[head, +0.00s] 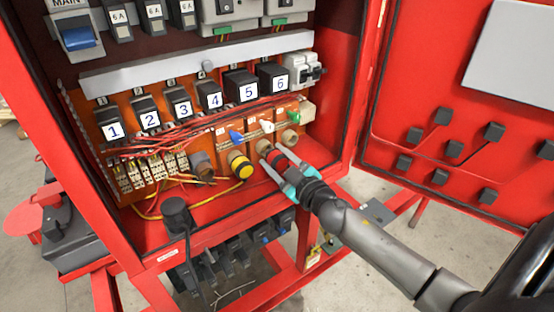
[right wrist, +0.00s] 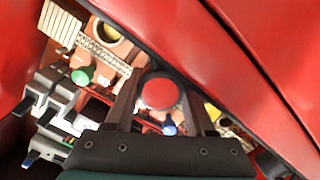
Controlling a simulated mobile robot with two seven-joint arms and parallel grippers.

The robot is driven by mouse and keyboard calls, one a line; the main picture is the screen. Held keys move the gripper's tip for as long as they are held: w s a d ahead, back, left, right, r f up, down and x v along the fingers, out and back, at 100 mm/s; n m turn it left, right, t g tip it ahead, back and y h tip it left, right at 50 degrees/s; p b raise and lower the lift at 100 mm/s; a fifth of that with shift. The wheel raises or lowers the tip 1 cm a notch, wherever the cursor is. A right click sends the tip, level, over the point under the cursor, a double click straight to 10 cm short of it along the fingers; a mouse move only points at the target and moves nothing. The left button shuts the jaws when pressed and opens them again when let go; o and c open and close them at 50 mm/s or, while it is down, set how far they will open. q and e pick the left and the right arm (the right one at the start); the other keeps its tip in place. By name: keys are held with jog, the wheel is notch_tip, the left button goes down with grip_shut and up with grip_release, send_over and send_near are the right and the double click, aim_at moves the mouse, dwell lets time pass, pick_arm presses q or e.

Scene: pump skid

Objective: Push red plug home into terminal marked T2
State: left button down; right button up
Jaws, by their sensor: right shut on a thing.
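The red plug (right wrist: 160,93) shows its round red end between the fingers of my right gripper in the right wrist view. In the head view my right gripper (head: 280,170), with pale teal fingers, is shut on it at the lower row of round sockets. The plug sits in front of the panel, beside a beige socket (head: 264,147). Fingers and plug cover what lies behind, so I cannot tell whether the plug is in a socket or how deep. The mark T2 is not readable. My left gripper is not in view.
A yellow plug (head: 241,166) and a grey connector (head: 200,164) are left of my gripper. Red cabinet walls and the open door (head: 425,90) stand close on the right. Loose wires hang at left.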

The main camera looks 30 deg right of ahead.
jog(key=shift+w, duration=1.35)
jog(key=o, duration=1.4)
jog(key=shift+s, duration=0.7)
jog(key=s, duration=0.4)
jog(key=s+b, duration=0.1)
jog(key=s, duration=0.8)
jog(key=shift+s+r, duration=0.25)
jog(key=shift+s, duration=0.15)
